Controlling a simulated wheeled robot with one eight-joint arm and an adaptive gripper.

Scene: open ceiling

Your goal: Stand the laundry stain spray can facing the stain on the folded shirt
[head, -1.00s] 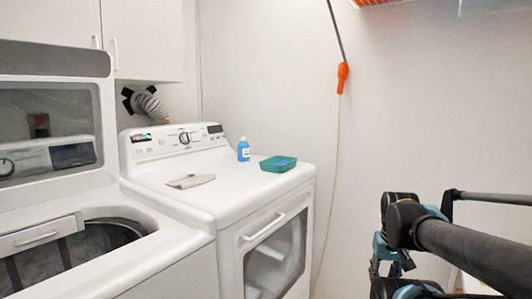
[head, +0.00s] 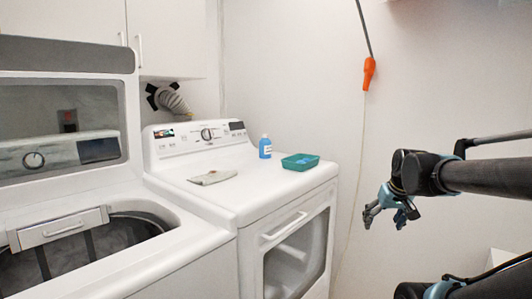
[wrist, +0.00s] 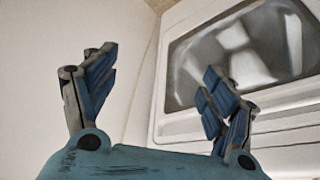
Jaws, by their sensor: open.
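A small blue bottle with a white cap and white label (head: 265,147), the likely spray can, stands upright on the right-hand white machine's top. A flat grey-beige folded cloth (head: 212,177), likely the shirt, lies to its left and nearer; I cannot make out a stain. My gripper (head: 385,217) is out to the right of the machine, apart from the bottle and cloth. In the wrist view my gripper's fingers (wrist: 162,82) are spread with nothing between them; the machine's door shows behind.
A teal tray (head: 313,164) sits right of the bottle, near the top's right edge. The front-loading machine (head: 205,204) has its door shut. The left machine's lid (head: 62,53) is raised. An orange handle (head: 369,72) hangs on a cord before the wall.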

